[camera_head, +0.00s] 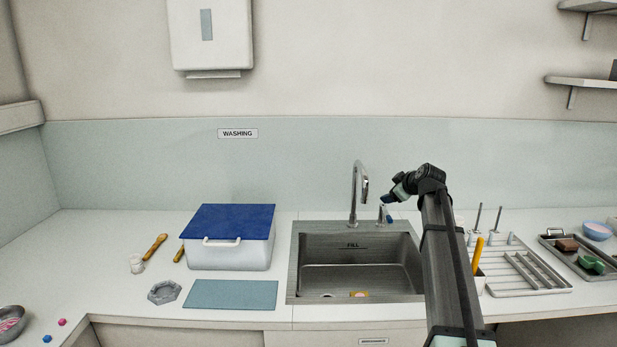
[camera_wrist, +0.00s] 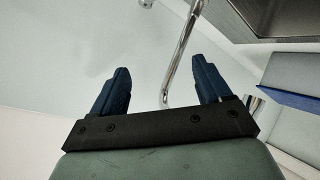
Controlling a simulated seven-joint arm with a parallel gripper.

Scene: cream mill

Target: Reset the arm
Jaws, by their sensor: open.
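My arm (camera_head: 447,262) reaches up over the right side of the sink. My gripper (camera_head: 387,209) is by the sink's back edge, just right of the tall faucet (camera_head: 354,190), close to a short tap handle (camera_head: 381,214). In the wrist view my gripper (camera_wrist: 163,85) shows two blue fingers spread wide with nothing held between them. The faucet's chrome pipe (camera_wrist: 181,52) runs through the gap between the fingers in that picture; I cannot tell how near it is. The sink (camera_head: 352,265) shows "FILL" on its back wall, with small things at its front.
A white tub with a blue lid (camera_head: 230,238) stands left of the sink, with a blue-green mat (camera_head: 231,294) in front. A drying rack (camera_head: 528,272) and a tray (camera_head: 580,262) stand right.

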